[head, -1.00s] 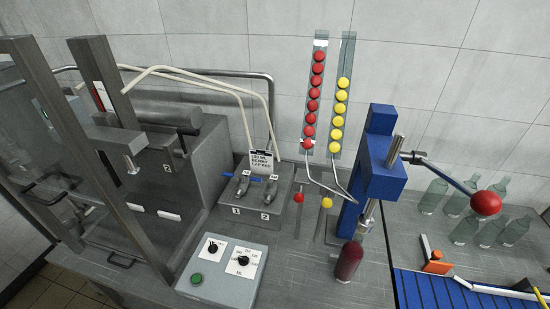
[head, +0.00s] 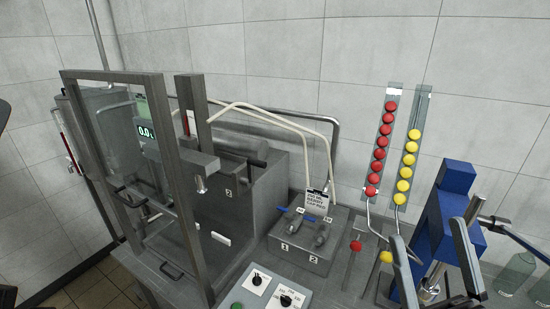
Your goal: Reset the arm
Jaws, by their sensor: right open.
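My right gripper (head: 428,232) enters from the bottom right in the head view. Its two dark fingers stand well apart, and I see nothing held between them. They overlap the lower part of the blue capping press (head: 456,178) in the picture; I cannot tell the distance between them. My left gripper does not show; only dark shapes appear at the left edge.
Chutes of red caps (head: 380,154) and yellow caps (head: 409,158) lean at the wall. A two-valve block (head: 300,258) and a control panel (head: 262,292) stand left of them. A framed glass mixer guard (head: 174,150) fills the left. Clear bottles (head: 516,271) stand lower right.

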